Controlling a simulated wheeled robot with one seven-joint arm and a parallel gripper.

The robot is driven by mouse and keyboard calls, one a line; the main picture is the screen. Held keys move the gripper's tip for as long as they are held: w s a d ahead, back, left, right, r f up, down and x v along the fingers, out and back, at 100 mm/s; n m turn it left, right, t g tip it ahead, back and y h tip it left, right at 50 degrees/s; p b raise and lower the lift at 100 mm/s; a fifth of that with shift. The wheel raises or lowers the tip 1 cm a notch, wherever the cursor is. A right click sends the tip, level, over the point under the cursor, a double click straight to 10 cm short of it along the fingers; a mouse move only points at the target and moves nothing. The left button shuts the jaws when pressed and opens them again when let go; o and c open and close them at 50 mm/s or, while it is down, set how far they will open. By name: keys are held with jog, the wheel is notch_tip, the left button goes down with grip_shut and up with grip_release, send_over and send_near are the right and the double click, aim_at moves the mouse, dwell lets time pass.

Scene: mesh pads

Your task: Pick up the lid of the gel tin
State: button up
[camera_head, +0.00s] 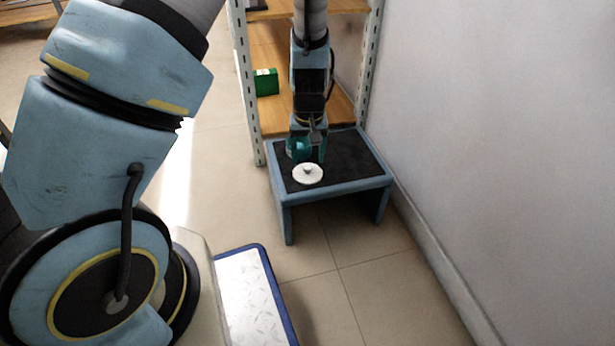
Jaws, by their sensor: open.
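A round white lid (307,174) with a small knob in its middle lies flat on the dark top of a low blue-grey stool (352,152), near its front left edge. A teal tin (296,150) stands just behind the lid, partly hidden by my gripper. My gripper (318,158) points down from above, over the stool, just behind the lid and beside the tin. It is open. The fingers are small and dark here, and I cannot tell whether they touch anything. The lid looks apart from the fingers.
A metal shelf unit with wooden boards (272,117) stands right behind the stool, with a green box (265,82) on it. A white wall (480,130) closes the right side. The stool's right half is clear.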

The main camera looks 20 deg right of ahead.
aim_at(308, 166)
jog(key=f+b, duration=0.1)
jog(key=f, duration=0.2)
jog(key=shift+w+f, duration=0.2)
jog(key=shift+r, duration=0.1)
grip_shut()
